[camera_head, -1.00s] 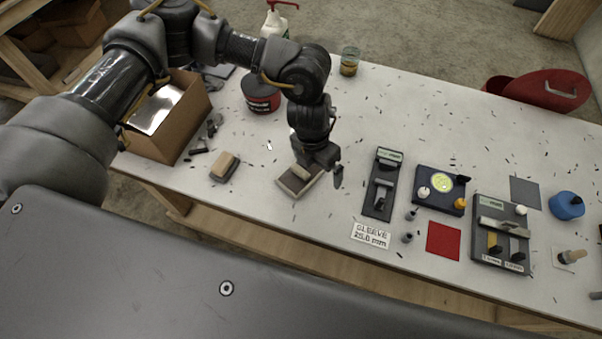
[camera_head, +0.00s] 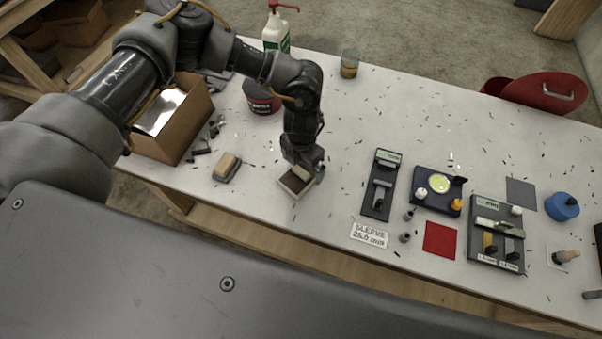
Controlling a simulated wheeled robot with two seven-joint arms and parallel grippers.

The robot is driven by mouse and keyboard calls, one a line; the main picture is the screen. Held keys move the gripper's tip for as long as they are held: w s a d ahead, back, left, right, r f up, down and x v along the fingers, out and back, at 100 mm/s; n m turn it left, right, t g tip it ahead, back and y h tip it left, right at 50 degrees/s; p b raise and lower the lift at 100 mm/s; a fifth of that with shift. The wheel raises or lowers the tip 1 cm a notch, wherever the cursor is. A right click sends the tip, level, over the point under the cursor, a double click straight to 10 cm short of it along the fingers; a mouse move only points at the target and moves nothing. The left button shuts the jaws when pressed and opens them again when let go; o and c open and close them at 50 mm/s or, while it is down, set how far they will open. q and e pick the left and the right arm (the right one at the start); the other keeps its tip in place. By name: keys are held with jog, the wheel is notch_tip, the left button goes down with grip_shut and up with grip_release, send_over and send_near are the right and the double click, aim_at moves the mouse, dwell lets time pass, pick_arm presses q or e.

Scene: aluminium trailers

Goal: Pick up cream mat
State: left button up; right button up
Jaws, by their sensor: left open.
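A small cream-edged square piece (camera_head: 286,190) with a dark brown middle lies on the white table, left of the "SLEEVE" label. It is the only cream flat piece I see, and I cannot tell for sure that it is the cream mat. My left gripper (camera_head: 305,169) is just over its far right side, pointing down, with its jaws open. The gripper hides part of the piece, and I cannot tell whether they touch. My right gripper is not in view.
A wooden-backed brush (camera_head: 227,167) lies to the left, near an open cardboard box (camera_head: 187,130). A dark gauge block (camera_head: 380,187), a red mat (camera_head: 440,240) and a grey mat (camera_head: 521,193) lie to the right. Dark shavings are scattered over the table.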

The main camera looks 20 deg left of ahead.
aim_at(301, 171)
pick_arm(q)
jog(key=f+p, duration=0.2)
jog(key=f, duration=0.1)
jog(key=shift+w+a+f, duration=0.15)
jog(key=shift+a+f, duration=0.05)
jog(key=shift+f, duration=0.75)
jog(key=c, duration=0.9)
